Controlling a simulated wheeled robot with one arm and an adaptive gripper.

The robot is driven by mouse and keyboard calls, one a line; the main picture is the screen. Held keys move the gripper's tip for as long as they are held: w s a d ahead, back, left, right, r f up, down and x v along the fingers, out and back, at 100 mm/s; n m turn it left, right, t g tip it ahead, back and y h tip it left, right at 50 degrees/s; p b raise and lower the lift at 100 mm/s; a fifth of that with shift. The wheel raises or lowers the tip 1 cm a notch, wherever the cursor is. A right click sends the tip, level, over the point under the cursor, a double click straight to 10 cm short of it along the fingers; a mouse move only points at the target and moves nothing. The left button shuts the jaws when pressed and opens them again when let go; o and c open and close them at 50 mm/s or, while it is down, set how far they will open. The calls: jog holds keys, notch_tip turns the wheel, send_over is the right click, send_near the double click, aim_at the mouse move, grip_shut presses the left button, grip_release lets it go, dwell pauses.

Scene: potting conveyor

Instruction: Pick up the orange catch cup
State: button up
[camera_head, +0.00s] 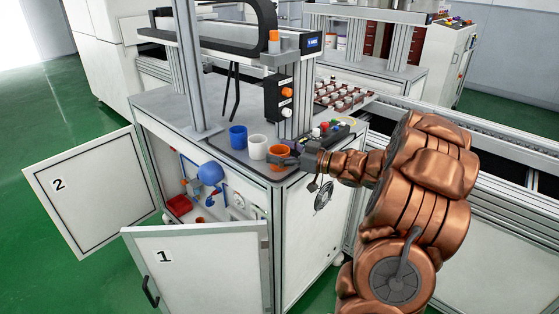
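The orange catch cup (277,151) stands upright at the right end of a row of cups, near the front edge of the machine's worktop. My gripper (283,161) reaches in from the right, and its dark fingers are right at the cup, overlapping its right and lower side. I cannot tell whether the fingers touch the cup or how far apart they are. The far finger is hidden or too small to make out.
A white cup (257,147) and a blue cup (238,137) stand left of the orange one. A post with an orange-button box (279,97) rises behind. A control panel (328,132) lies right. Cabinet doors 1 (205,275) and 2 (92,190) hang open below.

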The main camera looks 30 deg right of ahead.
jog(key=c, duration=1.1)
jog(key=shift+r, duration=0.15)
